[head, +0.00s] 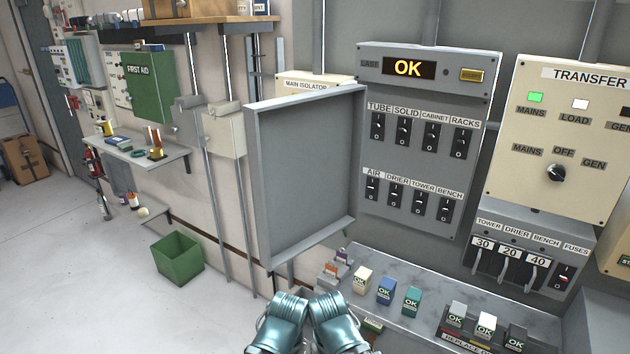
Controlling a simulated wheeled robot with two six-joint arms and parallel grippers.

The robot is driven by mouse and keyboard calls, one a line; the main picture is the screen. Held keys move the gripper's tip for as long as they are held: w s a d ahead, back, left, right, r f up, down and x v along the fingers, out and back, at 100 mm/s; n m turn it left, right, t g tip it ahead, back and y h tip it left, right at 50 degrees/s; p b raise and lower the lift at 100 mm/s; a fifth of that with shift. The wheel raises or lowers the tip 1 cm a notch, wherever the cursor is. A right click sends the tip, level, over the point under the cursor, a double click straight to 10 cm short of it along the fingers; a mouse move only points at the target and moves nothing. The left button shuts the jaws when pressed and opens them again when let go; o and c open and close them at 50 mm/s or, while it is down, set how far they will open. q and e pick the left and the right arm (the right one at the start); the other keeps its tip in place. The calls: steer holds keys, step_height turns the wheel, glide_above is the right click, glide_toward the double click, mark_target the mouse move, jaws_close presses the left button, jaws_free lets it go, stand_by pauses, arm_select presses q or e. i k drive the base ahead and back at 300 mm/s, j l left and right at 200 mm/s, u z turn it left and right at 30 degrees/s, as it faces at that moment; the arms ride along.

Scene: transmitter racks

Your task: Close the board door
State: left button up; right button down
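The board door (305,165) is a grey shallow panel with a raised rim. It stands open, swung out to the left of the switch board (418,150), with its right edge by the board's left side. The board's two rows of black switches are exposed, and a panel above them reads OK. My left gripper (278,318) and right gripper (338,318) show as teal metal shapes side by side at the bottom edge, below the door and apart from it. Their fingertips cannot be made out.
A grey shelf (430,312) below the board holds several small OK-marked blocks. A fuse panel (525,250) and a cream TRANSFER panel (562,130) are at the right. A green bin (178,259) stands on the floor at the left, with clear floor around it.

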mark_target(304, 151)
steer(key=z, duration=2.15)
steer(key=k+j, duration=0.15)
steer(key=j, duration=0.35)
steer(key=k+j, duration=0.15)
steer(key=j, duration=0.4)
steer(key=k+j, duration=0.15)
steer(key=j, duration=0.35)
steer(key=k+j, duration=0.2)
steer(key=j, duration=0.3)
steer(key=k+j, duration=0.15)
steer(key=j, duration=0.4)
steer(key=k+j, duration=0.15)
steer(key=j, duration=0.35)
steer(key=k+j, duration=0.15)
steer(key=j, duration=0.35)
steer(key=k+j, duration=0.15)
steer(key=j, duration=0.4)
steer(key=j+u, duration=0.2)
steer(key=k+j+u, duration=0.2)
steer(key=i+j, duration=0.05)
steer(key=i, duration=0.05)
